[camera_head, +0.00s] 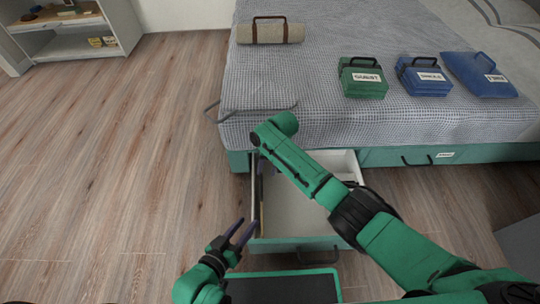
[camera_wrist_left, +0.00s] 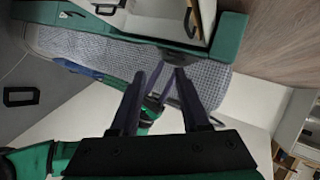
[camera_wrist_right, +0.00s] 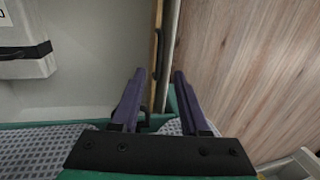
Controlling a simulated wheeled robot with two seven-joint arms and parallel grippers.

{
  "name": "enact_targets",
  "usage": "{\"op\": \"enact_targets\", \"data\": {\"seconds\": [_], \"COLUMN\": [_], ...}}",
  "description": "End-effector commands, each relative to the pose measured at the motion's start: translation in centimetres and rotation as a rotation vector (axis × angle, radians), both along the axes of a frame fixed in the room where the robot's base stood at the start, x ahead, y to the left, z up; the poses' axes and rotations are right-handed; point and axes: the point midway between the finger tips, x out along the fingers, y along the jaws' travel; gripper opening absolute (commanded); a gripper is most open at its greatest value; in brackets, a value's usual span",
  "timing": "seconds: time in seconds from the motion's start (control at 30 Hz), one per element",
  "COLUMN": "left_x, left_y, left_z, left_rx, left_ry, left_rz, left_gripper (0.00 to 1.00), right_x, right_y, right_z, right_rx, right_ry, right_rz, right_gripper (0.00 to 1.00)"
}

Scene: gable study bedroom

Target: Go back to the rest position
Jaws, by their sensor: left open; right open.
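My left gripper (camera_head: 241,229) is open and empty in the head view, low in front of the open drawer (camera_head: 300,243). Its spread purple fingers also show in the left wrist view (camera_wrist_left: 168,72). My right arm reaches from the right across the drawer, and its own links mostly hide the right gripper in the head view. In the right wrist view the right gripper (camera_wrist_right: 161,74) is open with nothing between its fingertips. It points down by the drawer's side, close to a thin wood-edged item (camera_wrist_right: 156,40) with a black handle.
The bed (camera_head: 340,130) carries a beige roll (camera_head: 270,33), a green case (camera_head: 362,88), a blue case (camera_head: 425,88) and a blue flat pouch (camera_head: 480,80). A white box (camera_wrist_right: 25,68) shows in the drawer. A shelf (camera_head: 75,50) stands far left; the left floor is clear.

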Motion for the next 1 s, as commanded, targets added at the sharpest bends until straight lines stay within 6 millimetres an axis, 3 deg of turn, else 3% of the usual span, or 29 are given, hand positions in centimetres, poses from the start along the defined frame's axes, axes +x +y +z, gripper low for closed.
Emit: {"op": "enact_targets", "data": {"seconds": [0.03,0.2,0.73,0.87,1.0], "left_x": [0.5,0.5,0.6,0.5,0.6], "left_y": [0.1,0.1,0.1,0.1,0.1], "left_z": [2.7,4.0,4.0,4.0,4.0], "left_rx": [0.007,0.026,0.029,0.028,0.028], "left_ry": [-0.006,0.018,0.019,0.02,0.02], "left_rz": [-0.005,-0.021,-0.023,-0.024,-0.024], "left_gripper": [0.46,0.46,0.46,0.46,0.46], "right_x": [0.0,0.0,0.0,-0.8,-4.3], "right_y": [-0.3,-0.9,-1.0,-0.4,1.7], "right_z": [2.4,4.6,4.7,3.4,-0.9], "right_rx": [0.001,-0.001,-0.001,0.036,0.196], "right_ry": [0.0,0.0,0.001,-0.017,-0.139], "right_rz": [-0.001,0.0,0.0,0.014,0.059], "right_gripper": [0.45,0.45,0.45,0.45,0.45]}}
